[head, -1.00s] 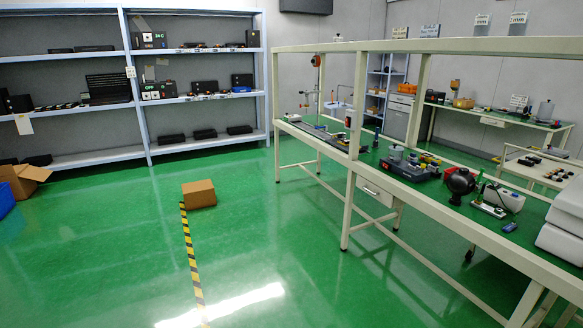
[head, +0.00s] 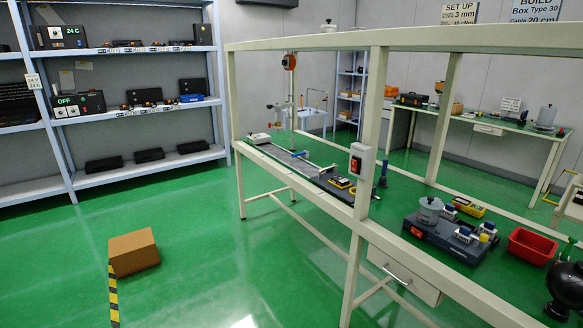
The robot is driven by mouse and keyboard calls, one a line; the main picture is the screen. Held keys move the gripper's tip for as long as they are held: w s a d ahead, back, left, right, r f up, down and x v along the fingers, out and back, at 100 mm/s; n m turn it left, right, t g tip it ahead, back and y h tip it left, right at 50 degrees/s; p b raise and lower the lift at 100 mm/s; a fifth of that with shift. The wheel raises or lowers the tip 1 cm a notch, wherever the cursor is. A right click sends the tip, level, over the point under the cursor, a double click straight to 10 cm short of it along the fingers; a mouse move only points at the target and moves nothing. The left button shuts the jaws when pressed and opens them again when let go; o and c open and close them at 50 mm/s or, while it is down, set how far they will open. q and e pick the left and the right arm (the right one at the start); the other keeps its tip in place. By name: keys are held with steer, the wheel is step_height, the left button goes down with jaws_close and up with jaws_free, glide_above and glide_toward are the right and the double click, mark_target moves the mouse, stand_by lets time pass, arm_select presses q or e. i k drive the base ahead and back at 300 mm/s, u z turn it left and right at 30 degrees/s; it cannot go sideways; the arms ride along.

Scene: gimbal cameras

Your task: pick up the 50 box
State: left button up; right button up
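No box with a readable "50" shows in the head view. A plain brown cardboard box (head: 134,252) sits on the green floor at the lower left, with no marking that I can make out. Several flat black boxes (head: 149,155) lie on the bottom shelf, without readable marks. Neither of my grippers is in view.
A long framed workbench (head: 300,182) runs from the centre to the lower right, with a red bin (head: 532,246) and devices on it. Another table (head: 487,124) stands at the back right. Green floor (head: 200,220) is open between the rack and the workbench.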

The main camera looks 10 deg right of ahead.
mark_target(340, 180)
steer(key=z, duration=0.4)
steer(key=i, duration=2.1)
steer(key=z, duration=0.5)
